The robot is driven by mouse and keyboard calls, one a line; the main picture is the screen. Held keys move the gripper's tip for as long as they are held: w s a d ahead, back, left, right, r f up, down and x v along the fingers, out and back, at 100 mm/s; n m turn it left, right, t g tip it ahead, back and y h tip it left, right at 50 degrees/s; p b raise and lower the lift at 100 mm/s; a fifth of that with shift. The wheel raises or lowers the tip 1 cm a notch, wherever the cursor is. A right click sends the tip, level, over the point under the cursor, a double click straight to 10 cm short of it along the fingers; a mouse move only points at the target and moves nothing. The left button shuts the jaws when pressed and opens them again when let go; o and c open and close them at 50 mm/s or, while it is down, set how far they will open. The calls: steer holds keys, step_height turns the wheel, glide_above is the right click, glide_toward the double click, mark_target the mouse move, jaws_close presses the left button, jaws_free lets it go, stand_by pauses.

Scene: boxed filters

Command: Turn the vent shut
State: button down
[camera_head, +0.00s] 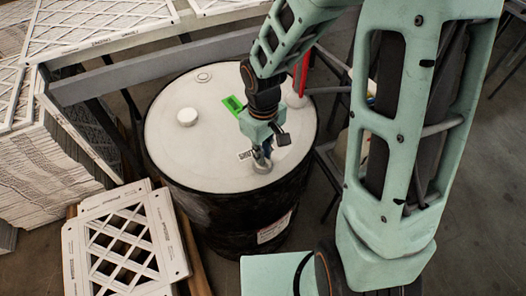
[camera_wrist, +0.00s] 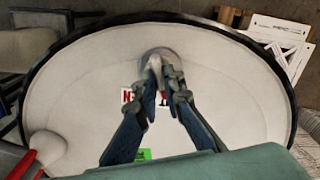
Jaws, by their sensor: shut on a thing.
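The vent (camera_head: 262,166) is a small grey round fitting on the pale top of a black drum (camera_head: 190,150), near its front edge. In the wrist view the vent (camera_wrist: 158,52) shows as a round base with a light upright part between my fingertips. My gripper (camera_head: 262,152) points down over it. In the wrist view my gripper (camera_wrist: 163,75) is shut on the vent, its two blue and grey fingers closing in from either side. A small label with red (camera_wrist: 130,97) lies beside the vent, partly hidden by my fingers, so its full text cannot be read.
A white knob-like cap (camera_head: 187,117) and a green sticker (camera_head: 233,104) are on the drum top. A white fitting with a red part (camera_head: 299,93) stands at its right edge. Boxed filters (camera_head: 55,150) fill the left; a lattice-faced filter (camera_head: 125,245) sits at front left.

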steer(key=shift+n+p, duration=0.75)
steer(key=shift+n, duration=1.55)
steer(key=c, duration=2)
jaws_free()
steer(key=shift+c, duration=0.2)
step_height(320, 180, up, 12)
